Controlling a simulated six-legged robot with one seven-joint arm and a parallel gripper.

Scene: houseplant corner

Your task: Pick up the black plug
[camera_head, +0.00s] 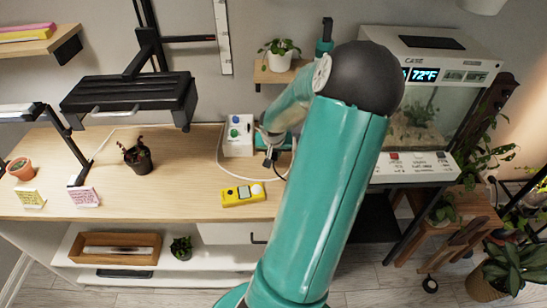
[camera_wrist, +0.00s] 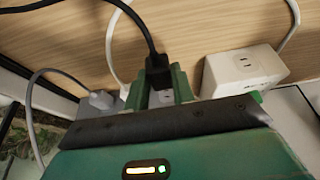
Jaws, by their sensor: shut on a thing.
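The black plug (camera_wrist: 158,68) shows in the wrist view with its black cord running up and to the left. My gripper (camera_wrist: 164,88) has its green fingers shut on the plug. In the head view my gripper (camera_head: 271,147) is at the back right of the wooden desk, and the black plug (camera_head: 269,163) shows small and dark there, partly hidden by my arm.
In the wrist view, a white plug block (camera_wrist: 240,70) stands to the right and a grey plug (camera_wrist: 101,99) to the left, with cables around. In the head view, a white box with knobs (camera_head: 238,135) is left of my gripper, and a yellow device (camera_head: 243,194) lies in front.

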